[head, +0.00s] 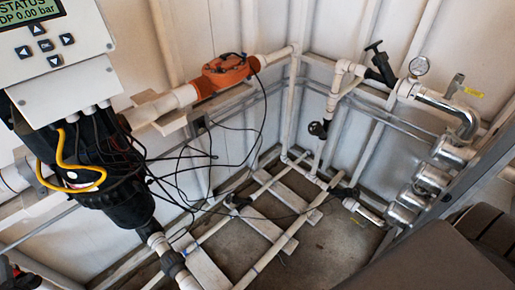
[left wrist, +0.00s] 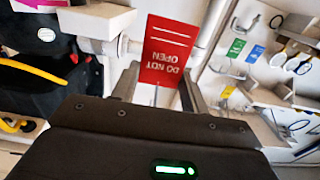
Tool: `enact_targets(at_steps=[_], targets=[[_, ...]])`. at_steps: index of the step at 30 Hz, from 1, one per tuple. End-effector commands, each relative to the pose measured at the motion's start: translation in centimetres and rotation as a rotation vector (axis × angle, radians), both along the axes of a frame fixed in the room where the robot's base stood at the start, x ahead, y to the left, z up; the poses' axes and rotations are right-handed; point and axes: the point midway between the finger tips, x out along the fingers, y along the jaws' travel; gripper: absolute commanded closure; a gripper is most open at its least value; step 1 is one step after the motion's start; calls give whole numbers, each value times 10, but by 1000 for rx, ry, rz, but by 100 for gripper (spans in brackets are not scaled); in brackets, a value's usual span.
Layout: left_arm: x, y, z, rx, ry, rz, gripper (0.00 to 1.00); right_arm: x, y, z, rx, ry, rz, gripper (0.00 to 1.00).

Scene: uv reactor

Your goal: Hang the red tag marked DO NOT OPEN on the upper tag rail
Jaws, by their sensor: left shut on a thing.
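The red tag (left wrist: 168,50) marked DO NOT OPEN is in the left wrist view, with its lettering upside down. My left gripper (left wrist: 160,88) is shut on the tag's near end and holds it up in front of a white pipe. In the left wrist view, small hooks or rails at the right carry a blue tag (left wrist: 255,54) and a green tag (left wrist: 228,92). I cannot tell which of these is the upper tag rail. Neither gripper shows in the head view. The red tag is not seen there either.
In the head view, a grey control box (head: 62,84) with a display stands at the left above a black housing (head: 115,190). An orange meter (head: 226,72) sits on the back pipe, with loose black cables below.

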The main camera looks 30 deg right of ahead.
Motion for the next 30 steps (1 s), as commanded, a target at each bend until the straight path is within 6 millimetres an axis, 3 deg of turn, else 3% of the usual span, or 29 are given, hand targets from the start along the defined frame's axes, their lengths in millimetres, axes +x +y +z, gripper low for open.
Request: enact_targets(at_steps=[14,17,24,27,30], targets=[[2,-4,0,-2,2,-7,77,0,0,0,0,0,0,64],[9,-25,-2,-11,8,-44,77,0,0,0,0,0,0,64],[35,-118,8,-18,13,-219,77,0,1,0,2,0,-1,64],[41,-149,16,-12,7,-279,77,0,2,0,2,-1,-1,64],[44,-169,22,-6,1,-318,77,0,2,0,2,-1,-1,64]])
